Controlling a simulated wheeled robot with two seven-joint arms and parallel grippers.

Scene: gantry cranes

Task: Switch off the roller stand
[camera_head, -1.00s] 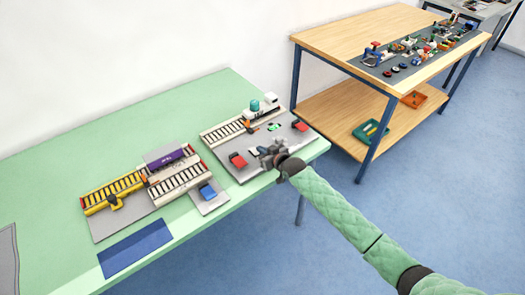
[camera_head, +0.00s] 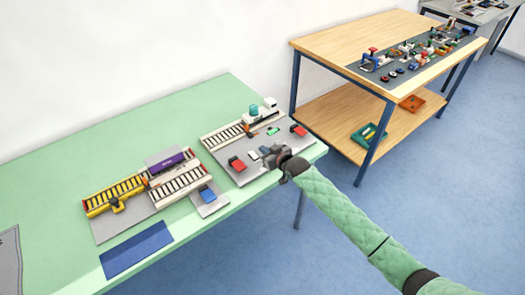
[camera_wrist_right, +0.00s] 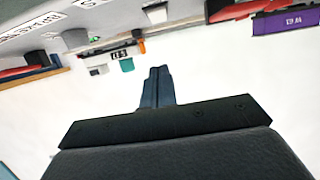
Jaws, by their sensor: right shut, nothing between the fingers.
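Two roller units on grey base plates lie on the green table in the head view. The right unit (camera_head: 226,132) has a roller track, a white machine with a teal cylinder, two red blocks and a green piece. The left unit (camera_head: 112,190) has yellow and red-edged roller tracks with a purple box (camera_head: 165,160). I cannot tell which is the roller stand. My right gripper (camera_head: 266,152) is shut and empty over the front of the right unit, beside a small whitish piece (camera_head: 253,155). Its shut fingers (camera_wrist_right: 156,86) show in the right wrist view. My left gripper is not in view.
A blue mat (camera_head: 136,250) lies at the table's front, left of my right gripper. A blue block on a small grey plate (camera_head: 210,203) sits between them. A wooden table (camera_head: 340,40) with many small parts stands at the right. The table's left part is mostly clear.

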